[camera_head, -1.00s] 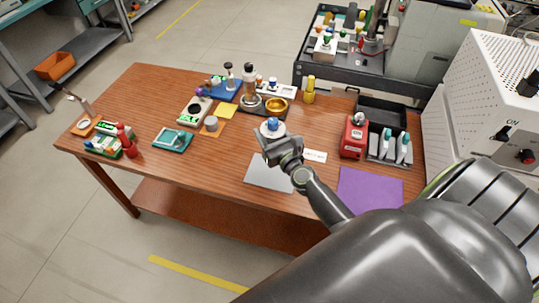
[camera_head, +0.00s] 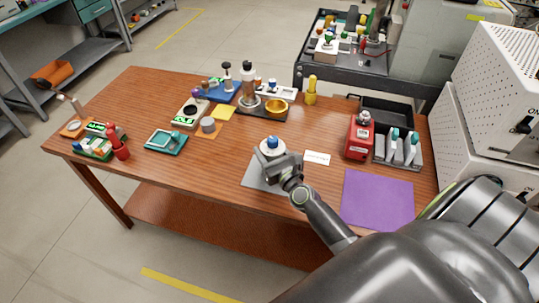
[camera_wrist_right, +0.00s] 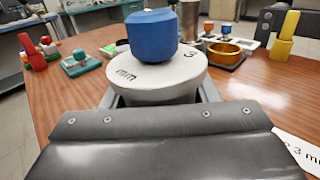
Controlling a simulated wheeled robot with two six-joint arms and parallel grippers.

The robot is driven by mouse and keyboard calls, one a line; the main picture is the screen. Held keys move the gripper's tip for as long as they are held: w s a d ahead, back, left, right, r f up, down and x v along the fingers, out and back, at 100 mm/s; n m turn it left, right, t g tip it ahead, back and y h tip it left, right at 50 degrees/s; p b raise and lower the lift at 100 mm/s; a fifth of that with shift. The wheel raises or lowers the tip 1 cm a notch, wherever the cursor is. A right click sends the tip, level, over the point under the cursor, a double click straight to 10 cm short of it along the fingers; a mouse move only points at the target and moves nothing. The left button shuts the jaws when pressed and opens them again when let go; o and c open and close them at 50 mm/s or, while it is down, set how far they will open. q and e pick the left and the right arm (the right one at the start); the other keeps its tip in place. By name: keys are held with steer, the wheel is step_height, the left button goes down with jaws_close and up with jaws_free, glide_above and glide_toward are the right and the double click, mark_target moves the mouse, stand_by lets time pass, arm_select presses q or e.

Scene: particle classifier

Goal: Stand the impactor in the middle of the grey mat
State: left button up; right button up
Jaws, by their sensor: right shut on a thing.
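The impactor (camera_head: 271,146) is a pale round body with a blue knob on top; it stands upright in my right gripper (camera_head: 275,160). The wrist view shows its blue knob (camera_wrist_right: 152,35) and a "3 mm" marking on the pale top, with a finger on either side. The gripper is shut on the body. The grey mat (camera_head: 257,180) lies near the table's front edge, partly hidden under the impactor and my gripper. The impactor appears over the mat's back part; I cannot tell whether its base touches. My left gripper is not in view.
A white label card (camera_head: 317,158) lies just right of the mat, and a purple mat (camera_head: 378,200) further right. A red device (camera_head: 358,138) stands behind the purple mat. A gold bowl (camera_head: 277,107) and a yellow bottle (camera_head: 311,90) stand behind.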

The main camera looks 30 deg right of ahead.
stand_by(0.3)
steer(key=shift+f, duration=0.2)
steer(key=o, duration=1.4)
steer(key=shift+r, duration=0.15)
steer(key=shift+s, duration=0.2)
steer(key=s, duration=0.3)
steer(key=s+b, duration=0.1)
steer(key=s, duration=0.2)
steer(key=s+a+b, duration=0.1)
steer(key=s, duration=0.3)
steer(key=shift+s, duration=0.85)
